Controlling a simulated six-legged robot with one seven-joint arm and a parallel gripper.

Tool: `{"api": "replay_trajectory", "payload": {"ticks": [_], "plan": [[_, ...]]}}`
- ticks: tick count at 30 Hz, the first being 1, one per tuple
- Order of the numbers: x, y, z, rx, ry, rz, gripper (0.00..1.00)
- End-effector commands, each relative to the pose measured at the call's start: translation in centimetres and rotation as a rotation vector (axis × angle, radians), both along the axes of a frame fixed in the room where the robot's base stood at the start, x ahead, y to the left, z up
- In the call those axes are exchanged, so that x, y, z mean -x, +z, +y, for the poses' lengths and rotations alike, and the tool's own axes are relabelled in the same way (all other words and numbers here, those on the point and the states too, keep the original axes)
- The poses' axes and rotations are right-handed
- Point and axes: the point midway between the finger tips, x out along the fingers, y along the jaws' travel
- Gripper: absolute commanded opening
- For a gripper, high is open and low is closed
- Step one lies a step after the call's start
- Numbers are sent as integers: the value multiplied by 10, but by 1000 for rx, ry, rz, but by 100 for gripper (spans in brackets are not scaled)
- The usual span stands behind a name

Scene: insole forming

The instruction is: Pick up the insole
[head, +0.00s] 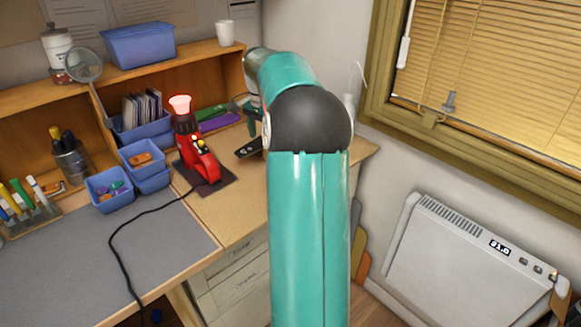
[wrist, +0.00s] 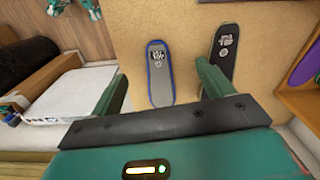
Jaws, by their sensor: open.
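In the wrist view, a grey insole with a blue rim (wrist: 160,88) lies on the wooden desk top, between my two teal fingers in the picture. My gripper (wrist: 162,75) is open and empty, with a finger to each side of that insole. I cannot tell how far above it the fingers are. A dark insole with a green rim (wrist: 222,52) lies to the right, partly behind the right finger. In the head view, a dark insole (head: 249,148) shows beside my arm, which hides most of the gripper and the desk around it.
A red heating tool (head: 200,160) stands on a dark mat left of my arm, its cable trailing forward. Green (head: 211,112) and purple (head: 220,123) flat pieces lie in the shelf. Blue bins (head: 110,191) stand left. A white heater (head: 470,260) is on the right.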

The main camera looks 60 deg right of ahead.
Motion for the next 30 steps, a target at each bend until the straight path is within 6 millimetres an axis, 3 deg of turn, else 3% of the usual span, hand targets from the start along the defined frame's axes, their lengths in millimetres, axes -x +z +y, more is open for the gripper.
{"api": "replay_trajectory", "payload": {"ticks": [1,3,6,11,18,26,30], "plan": [[7,-9,-19,-15,-53,2,80],[13,-15,-35,-28,-102,4,80],[17,-22,-44,-38,-136,5,80],[18,-43,-45,-40,-140,8,80],[16,-89,-44,-40,-134,7,80],[16,-112,-44,-38,-134,5,80],[16,-133,-45,-41,-135,6,80]]}}
